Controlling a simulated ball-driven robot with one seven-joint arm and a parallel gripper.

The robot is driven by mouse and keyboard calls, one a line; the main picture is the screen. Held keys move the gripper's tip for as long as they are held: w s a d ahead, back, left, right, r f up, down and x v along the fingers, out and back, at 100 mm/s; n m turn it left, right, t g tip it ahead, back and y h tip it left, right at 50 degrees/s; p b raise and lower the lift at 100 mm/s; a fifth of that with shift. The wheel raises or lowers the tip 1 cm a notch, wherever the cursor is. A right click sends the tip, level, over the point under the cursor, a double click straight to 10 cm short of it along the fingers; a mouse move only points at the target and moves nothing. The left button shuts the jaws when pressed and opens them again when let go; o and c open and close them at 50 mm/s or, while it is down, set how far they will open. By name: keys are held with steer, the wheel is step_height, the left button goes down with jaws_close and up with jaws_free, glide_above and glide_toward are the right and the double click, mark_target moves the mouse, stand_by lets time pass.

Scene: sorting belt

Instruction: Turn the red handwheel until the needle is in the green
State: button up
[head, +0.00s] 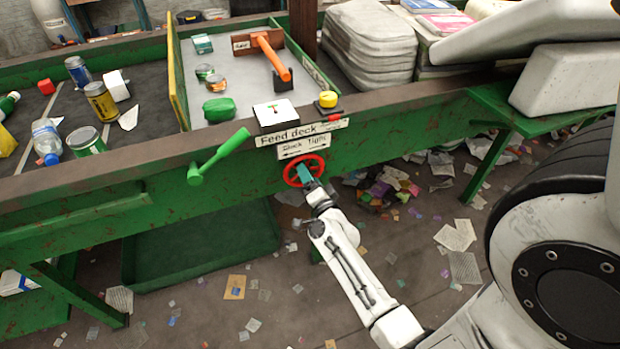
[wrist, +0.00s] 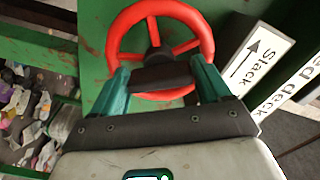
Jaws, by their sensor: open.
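The red handwheel (head: 291,182) is on the green side of the belt frame, below the feed deck sign. In the wrist view the handwheel (wrist: 205,30) shows its spokes and dark hub. My gripper (head: 306,174) is at the wheel's face. In the wrist view my gripper (wrist: 162,75) has its two teal fingers apart, one on each side of the lower part of the wheel. Whether they touch the rim I cannot tell. A white gauge plate (head: 288,108) with a small red and green mark stands above the wheel; the needle's position is too small to read.
A green lever (head: 222,154) sticks out left of the wheel. The "Slack / Tight" sign (head: 303,148) with an arrow is just above it. Paper scraps litter the floor.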

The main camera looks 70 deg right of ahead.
steer(key=v, duration=1)
steer(key=shift+s, duration=0.2)
steer(key=shift+a, duration=0.1)
steer(key=w+a+f+n+y, duration=0.1)
steer(key=w+a+n+y, duration=0.3)
steer(key=a+n+y, duration=0.4)
steer(key=w+a+f+n+y, duration=0.1)
steer(key=w+a+n+y, duration=0.5)
steer(key=a, duration=0.5)
steer(key=s+a+r+n+g, duration=0.1)
steer(key=s+a+n+g, duration=0.2)
steer(key=s+g, duration=0.2)
steer(key=s+a+r+n+g, duration=0.1)
steer(key=s+n+g, duration=0.3)
steer(key=s, duration=0.6)
steer(key=shift+a+n+g, duration=0.3)
steer(key=shift+a+g, duration=0.5)
steer(key=shift+a, duration=0.1)
steer(key=shift+s, duration=0.1)
